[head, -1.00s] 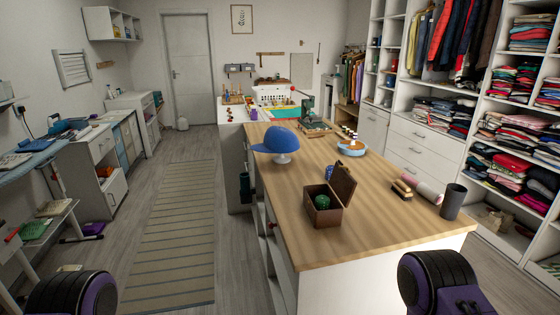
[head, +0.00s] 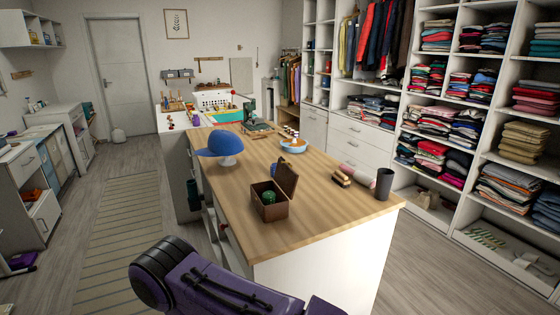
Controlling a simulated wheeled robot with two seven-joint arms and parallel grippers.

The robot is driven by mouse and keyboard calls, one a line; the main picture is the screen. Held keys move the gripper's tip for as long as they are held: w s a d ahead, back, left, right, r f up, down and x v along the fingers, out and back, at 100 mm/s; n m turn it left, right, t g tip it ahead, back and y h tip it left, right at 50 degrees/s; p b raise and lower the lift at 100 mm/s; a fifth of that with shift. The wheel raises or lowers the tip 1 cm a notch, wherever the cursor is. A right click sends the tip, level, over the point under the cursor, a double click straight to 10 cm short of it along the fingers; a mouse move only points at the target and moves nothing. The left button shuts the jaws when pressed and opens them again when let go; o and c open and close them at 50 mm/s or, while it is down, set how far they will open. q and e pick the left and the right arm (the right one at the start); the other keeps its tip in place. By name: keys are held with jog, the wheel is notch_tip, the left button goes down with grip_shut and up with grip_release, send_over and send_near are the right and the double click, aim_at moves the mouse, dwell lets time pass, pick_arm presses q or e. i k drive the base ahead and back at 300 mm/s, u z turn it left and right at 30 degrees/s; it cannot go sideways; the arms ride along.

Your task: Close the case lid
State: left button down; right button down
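The case is a small brown wooden box (head: 270,209) on the near part of the wooden-topped island. Its lid (head: 287,179) stands open and upright at the right side of the box. A green round thing (head: 269,197) shows inside the box. A purple and black arm link of mine crosses the bottom of the head view, in front of the island. Neither gripper shows in the head view.
On the island top (head: 300,220) stand a blue cap (head: 217,143) on a stand, a dark cup (head: 384,183), a pink roll (head: 361,176), brushes (head: 341,178) and a blue bowl (head: 293,146). Shelving (head: 440,118) lines the right wall. A striped rug (head: 118,225) lies left.

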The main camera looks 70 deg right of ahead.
aim_at(285, 177)
jog(key=z, duration=1.85)
